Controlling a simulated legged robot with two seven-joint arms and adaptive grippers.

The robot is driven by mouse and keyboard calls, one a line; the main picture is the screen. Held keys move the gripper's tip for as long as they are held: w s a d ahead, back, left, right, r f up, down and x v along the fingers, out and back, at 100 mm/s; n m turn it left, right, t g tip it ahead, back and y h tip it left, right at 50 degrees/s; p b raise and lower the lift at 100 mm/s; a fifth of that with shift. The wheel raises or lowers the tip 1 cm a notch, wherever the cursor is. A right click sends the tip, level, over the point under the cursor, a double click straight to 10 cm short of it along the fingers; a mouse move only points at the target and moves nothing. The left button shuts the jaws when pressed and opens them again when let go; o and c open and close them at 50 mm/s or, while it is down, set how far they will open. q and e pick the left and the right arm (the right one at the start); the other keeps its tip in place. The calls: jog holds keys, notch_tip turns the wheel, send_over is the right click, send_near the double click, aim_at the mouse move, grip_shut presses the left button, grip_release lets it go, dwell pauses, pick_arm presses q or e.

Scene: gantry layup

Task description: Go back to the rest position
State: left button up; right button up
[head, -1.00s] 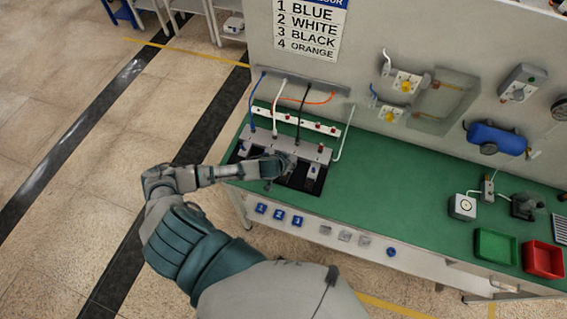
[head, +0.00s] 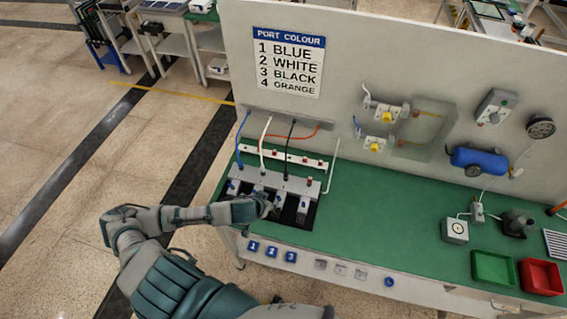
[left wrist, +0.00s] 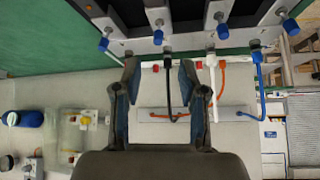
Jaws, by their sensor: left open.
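My left gripper (head: 264,204) is at the front of the grey port block (head: 290,183) on the green bench, covering part of it in the head view. In the left wrist view my left gripper (left wrist: 159,80) has its two fingers apart, with nothing held between them. The black cable (left wrist: 172,92) shows in the gap between the fingers, beyond them. Several blue-capped knobs (left wrist: 158,37) line the block there. The right gripper is not in view.
Blue (head: 240,138), white (head: 265,140) and orange (head: 303,136) cables run at the wall behind the block. A green bin (head: 492,268) and a red bin (head: 541,277) stand at the right of the bench. Floor left of the bench is open.

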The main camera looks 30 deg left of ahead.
pick_arm(q)
jog(key=s+d+f+m+g+h, duration=0.1)
jog(key=s+d+f+m, duration=0.15)
jog(key=s+d, duration=0.55)
jog(key=s+f+g, duration=0.3)
jog(key=s, duration=0.6)
notch_tip(320, 180, down, 30)
jog(key=s+f+g+b, duration=0.1)
jog(key=s+b, duration=0.1)
jog(key=b, duration=0.3)
jog(key=s+a+f+b, duration=0.1)
jog(key=s+f+b, duration=0.1)
jog(key=s+f, duration=0.6)
jog(key=s+a+f+g+b, duration=0.1)
jog(key=s+f+b, duration=0.1)
jog(key=s+f, duration=0.7)
notch_tip(320, 180, down, 4)
jog(key=shift+s+a+r+g+y, duration=0.1)
jog(key=shift+s+a+g+y, duration=0.2)
